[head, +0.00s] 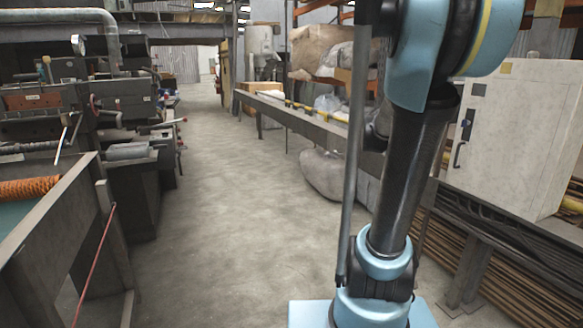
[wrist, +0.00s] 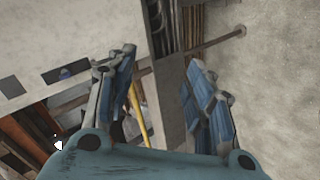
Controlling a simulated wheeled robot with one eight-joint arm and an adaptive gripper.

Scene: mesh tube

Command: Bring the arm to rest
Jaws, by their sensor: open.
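My gripper (wrist: 160,95) shows in the wrist view with its two blue fingers spread apart. Nothing is held between them. My blue and black arm rises at the right of the head view, with its upper part running out of the top of the frame. The gripper itself does not show in the head view. In the wrist view, a grey metal bench edge and part of a pale cabinet lie beyond the fingers.
A pale cabinet (head: 512,135) stands at the right beside my arm, above bundles of brown rods (head: 500,287). Dark machinery (head: 75,110) and a grey frame (head: 55,250) line the left. A long bench (head: 300,122) runs back. The concrete aisle (head: 220,220) between is clear.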

